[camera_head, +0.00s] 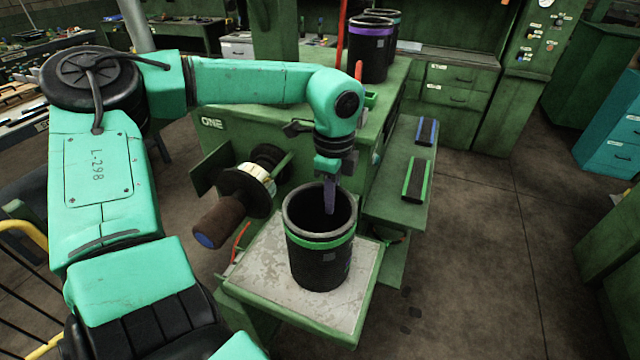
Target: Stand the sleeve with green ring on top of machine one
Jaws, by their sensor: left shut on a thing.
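The sleeve with green ring (318,262) is a black, open-topped cylinder with a green band near its rim. It is upright over the pale worn plate (252,270) in front of machine one; I cannot tell whether its base touches the plate. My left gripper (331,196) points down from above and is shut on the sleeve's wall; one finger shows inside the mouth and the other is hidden. Machine one (232,138) is the green machine marked "ONE", behind the plate. My right gripper is not in view.
A purple-ringed sleeve (370,52) stands on machine one's top at the back, with a teal-ringed one (393,16) behind it. A side shelf (394,208) at right holds a blue-marked bar (427,131) and a green-marked bar (416,181). A roller (222,220) sticks out at left.

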